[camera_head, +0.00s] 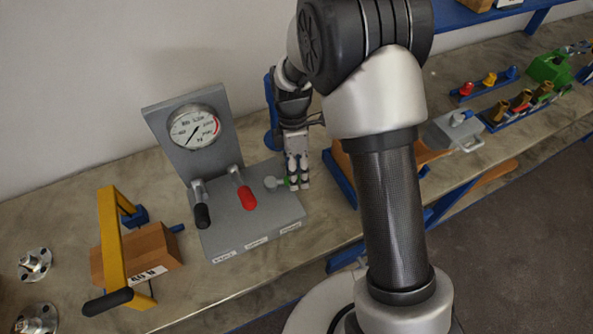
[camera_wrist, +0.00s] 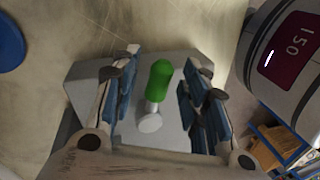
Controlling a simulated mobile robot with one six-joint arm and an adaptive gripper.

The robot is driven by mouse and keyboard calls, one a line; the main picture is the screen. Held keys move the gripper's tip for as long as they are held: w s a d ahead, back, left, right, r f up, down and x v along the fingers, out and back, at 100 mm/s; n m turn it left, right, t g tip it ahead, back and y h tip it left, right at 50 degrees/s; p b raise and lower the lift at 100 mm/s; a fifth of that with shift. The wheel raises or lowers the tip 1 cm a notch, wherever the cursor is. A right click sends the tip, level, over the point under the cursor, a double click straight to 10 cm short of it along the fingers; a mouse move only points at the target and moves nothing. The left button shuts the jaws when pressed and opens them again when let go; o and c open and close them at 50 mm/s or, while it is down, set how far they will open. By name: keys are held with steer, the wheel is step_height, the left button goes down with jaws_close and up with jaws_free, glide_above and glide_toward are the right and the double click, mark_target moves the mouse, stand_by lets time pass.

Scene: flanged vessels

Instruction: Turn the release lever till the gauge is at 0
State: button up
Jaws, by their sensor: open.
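The grey panel (camera_head: 250,219) bears a black-handled lever (camera_head: 202,215), a red-handled lever (camera_head: 245,194) and a green-handled lever (camera_head: 286,181). Labels on its front edge are too small to read surely. The round gauge (camera_head: 194,126) on the upright plate has a dark needle pointing to the lower left; I cannot read its exact value. My gripper (camera_head: 298,184) points down at the green lever at the panel's right. In the wrist view, the green handle (camera_wrist: 159,79) stands between the open fingers of my gripper (camera_wrist: 161,101), with gaps on both sides.
A yellow-framed tool (camera_head: 112,240) with a black grip stands over a wooden block (camera_head: 152,250) at the left. Metal flanges (camera_head: 34,264) lie at the far left. A grey box (camera_head: 455,131) and blue racks (camera_head: 515,108) stand to the right along the bench.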

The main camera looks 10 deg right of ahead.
steer(key=v, duration=1.2)
steer(key=shift+d, duration=0.1)
steer(key=s+d+r+m+t, duration=0.3)
steer(key=s+d+r+m, duration=0.1)
steer(key=s+r+m, duration=0.6)
steer(key=s+d+r+m+t, duration=0.2)
steer(key=s+m+t, duration=0.2)
steer(key=s+m, duration=0.4)
steer(key=s, duration=0.5)
steer(key=shift+s+d+t, duration=0.2)
steer(key=shift+s+t, duration=0.05)
steer(key=shift+t, duration=0.05)
